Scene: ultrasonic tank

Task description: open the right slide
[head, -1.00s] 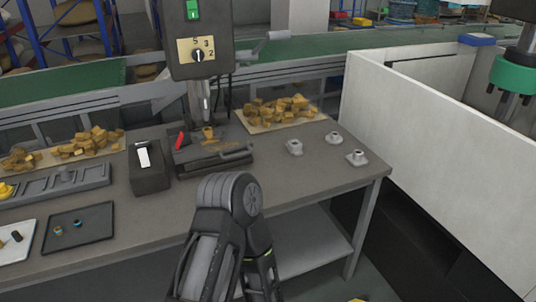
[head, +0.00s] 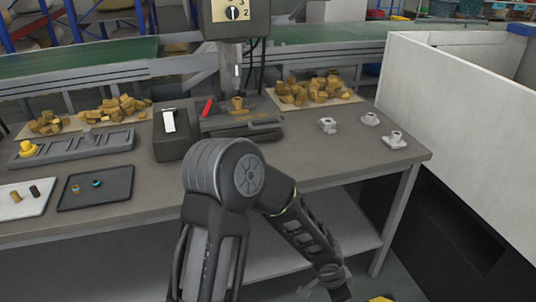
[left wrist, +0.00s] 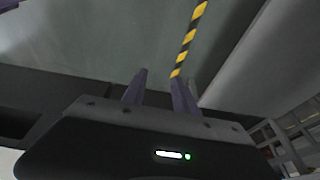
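No part that I can make out as the right slide shows in these views. In the head view one of my arms rises from the bottom centre. It bends at a dark round joint, and its forearm slopes down to the right in front of the bench, with its far end low in the picture. I cannot make out gripper fingers there. In the left wrist view my left gripper (left wrist: 160,92) shows two purple-grey fingers apart, with nothing between them, over a grey floor. My right gripper is not in view.
A workbench (head: 350,166) holds a drill press (head: 233,20), a switch box (head: 175,135), several brass blocks (head: 316,89) and grey flanged parts (head: 328,125). A pale wall panel (head: 460,110) stands right. A yellow-black stripe (left wrist: 187,42) marks the floor.

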